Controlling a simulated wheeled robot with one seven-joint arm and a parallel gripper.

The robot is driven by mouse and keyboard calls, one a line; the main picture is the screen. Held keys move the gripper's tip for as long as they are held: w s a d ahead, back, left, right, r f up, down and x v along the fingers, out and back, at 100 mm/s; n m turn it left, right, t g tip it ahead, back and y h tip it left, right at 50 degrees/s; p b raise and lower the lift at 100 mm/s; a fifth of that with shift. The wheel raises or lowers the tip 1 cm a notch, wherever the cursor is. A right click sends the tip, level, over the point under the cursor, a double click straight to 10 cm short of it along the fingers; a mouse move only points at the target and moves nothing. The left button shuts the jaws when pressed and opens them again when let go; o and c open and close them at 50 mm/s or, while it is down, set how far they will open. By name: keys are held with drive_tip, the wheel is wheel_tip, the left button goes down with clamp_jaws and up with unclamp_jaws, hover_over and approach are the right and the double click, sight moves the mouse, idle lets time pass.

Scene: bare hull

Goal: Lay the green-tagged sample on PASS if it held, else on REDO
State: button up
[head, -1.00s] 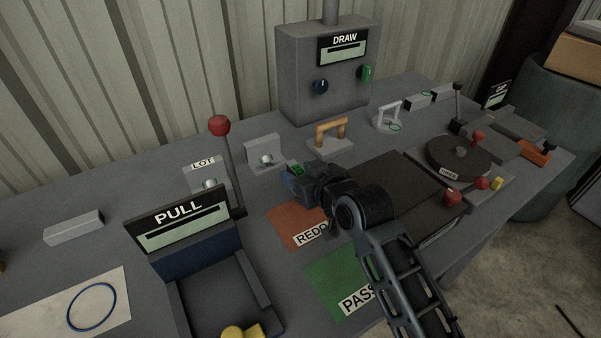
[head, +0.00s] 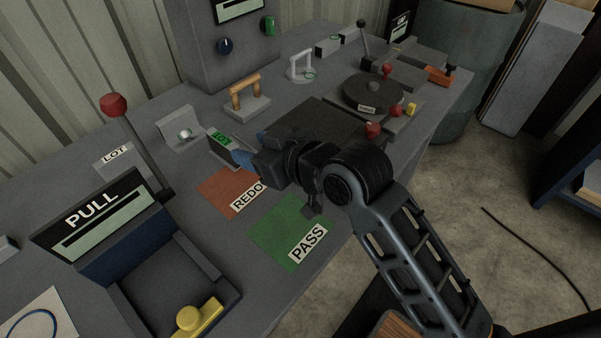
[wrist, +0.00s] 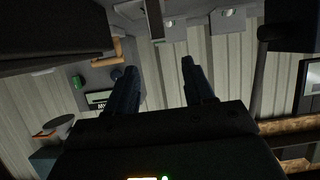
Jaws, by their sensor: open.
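The green-tagged sample (head: 222,139) is a grey block with a green label on top, between the metal stand and the REDO mat in the head view. My gripper (head: 240,158) is at its near right end, its blue fingers open; whether they touch it is unclear. In the wrist view my fingers (wrist: 162,62) are apart, and a grey bar, perhaps the sample, shows beyond their tips. The orange REDO mat (head: 217,193) and green PASS mat (head: 276,228) show no sample on them. The PULL display (head: 115,217) has pale bands; no readable verdict shows.
A red-knobbed lever (head: 114,105) stands beside the PULL machine. A metal stand (head: 181,130), an orange-handled block (head: 246,97) and a dark turntable (head: 373,92) are on the bench. The grey DRAW cabinet (head: 215,60) rises behind. Open floor lies right of the bench.

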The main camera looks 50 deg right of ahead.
drive_tip(key=s+f, duration=0.1)
drive_tip(key=s, duration=0.1)
drive_tip(key=s+a+f, duration=0.1)
drive_tip(key=s, duration=0.1)
drive_tip(key=s+f, duration=0.1)
drive_tip(key=s, duration=0.1)
drive_tip(key=shift+s+a+f, duration=0.2)
drive_tip(key=shift+s+f, duration=0.05)
drive_tip(key=shift+s, duration=0.05)
drive_tip(key=shift+m+h, duration=0.3)
drive_tip(key=shift+h, duration=0.1)
drive_tip(key=s, duration=0.3)
drive_tip(key=s+a+f, duration=0.1)
drive_tip(key=s, duration=0.5)
drive_tip(key=shift+s+a+f, duration=0.2)
drive_tip(key=shift+f, duration=0.1)
drive_tip(key=s+a+r, duration=0.1)
drive_tip(key=s+r, duration=0.1)
drive_tip(key=s, duration=0.6)
drive_tip(key=s+r+t, duration=0.1)
drive_tip(key=s+r, duration=0.2)
drive_tip(key=s, duration=0.5)
drive_tip(key=shift+s+a+y, duration=0.25)
drive_tip(key=shift+a+y, duration=0.1)
drive_tip(key=shift+y, duration=0.05)
